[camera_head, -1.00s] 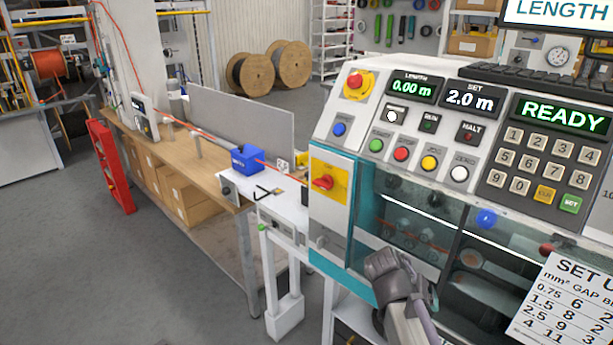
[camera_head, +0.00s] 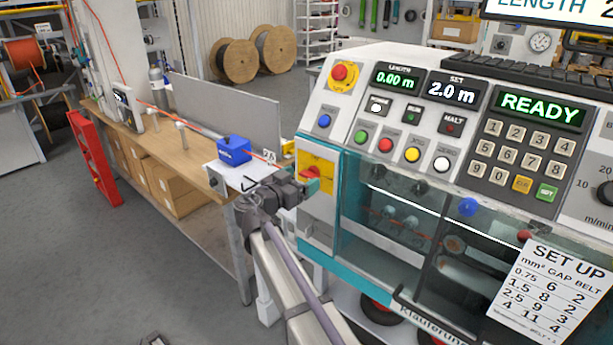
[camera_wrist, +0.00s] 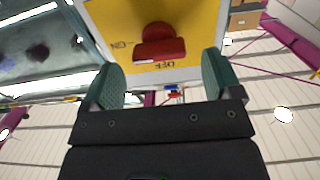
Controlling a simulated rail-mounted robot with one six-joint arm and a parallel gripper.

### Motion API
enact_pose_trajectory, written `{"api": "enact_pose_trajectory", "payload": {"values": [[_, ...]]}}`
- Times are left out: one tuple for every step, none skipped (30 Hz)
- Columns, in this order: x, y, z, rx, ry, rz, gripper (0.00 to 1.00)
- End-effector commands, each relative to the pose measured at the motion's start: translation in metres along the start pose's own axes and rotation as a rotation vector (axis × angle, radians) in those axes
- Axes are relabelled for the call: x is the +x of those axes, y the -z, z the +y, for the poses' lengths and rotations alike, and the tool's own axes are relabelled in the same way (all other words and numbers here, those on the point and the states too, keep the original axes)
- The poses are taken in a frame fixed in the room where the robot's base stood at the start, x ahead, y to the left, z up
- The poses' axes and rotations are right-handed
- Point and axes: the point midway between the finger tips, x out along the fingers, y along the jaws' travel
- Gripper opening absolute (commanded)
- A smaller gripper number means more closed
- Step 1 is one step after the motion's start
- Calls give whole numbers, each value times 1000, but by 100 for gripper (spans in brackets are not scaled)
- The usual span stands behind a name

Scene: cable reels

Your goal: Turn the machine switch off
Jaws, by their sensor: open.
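The machine switch (camera_head: 309,172) is a red rotary knob on a yellow plate (camera_head: 318,161), at the left end of the machine front. In the wrist view the red knob (camera_wrist: 160,45) lies ahead of my gripper, its bar crosswise in the picture. An ON mark is left of it and an OFF mark below it. My gripper (camera_head: 309,188) is in front of the plate in the head view and hides the knob's lower part. In the wrist view my gripper (camera_wrist: 162,80) is open and empty, its green fingers apart on either side below the knob. I see no contact with it.
A green READY display (camera_head: 540,107) is lit on the panel. A red emergency button (camera_head: 342,73) and several coloured push buttons sit above and right of the switch. A blue box (camera_head: 234,151) stands on the white stand to the left.

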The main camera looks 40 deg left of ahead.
Motion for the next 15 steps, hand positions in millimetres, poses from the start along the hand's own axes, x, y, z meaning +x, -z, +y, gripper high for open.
{"api": "enact_pose_trajectory", "payload": {"values": [[10,0,-1,0,-1,0,84],[15,0,-1,0,-1,0,84],[20,0,-1,0,-1,0,84],[22,0,0,0,-1,0,84],[24,0,0,0,-1,0,84],[26,0,0,0,0,-1,84],[27,0,0,0,0,-1,84],[27,0,0,0,0,-1,84],[27,0,0,0,0,-1,84],[27,0,0,-1,0,-1,84],[27,0,0,-1,0,-1,84],[27,0,0,-1,0,-1,84],[27,0,0,-1,0,-1,84],[27,0,0,-1,0,-1,81],[27,0,0,-1,0,-1,78]]}}
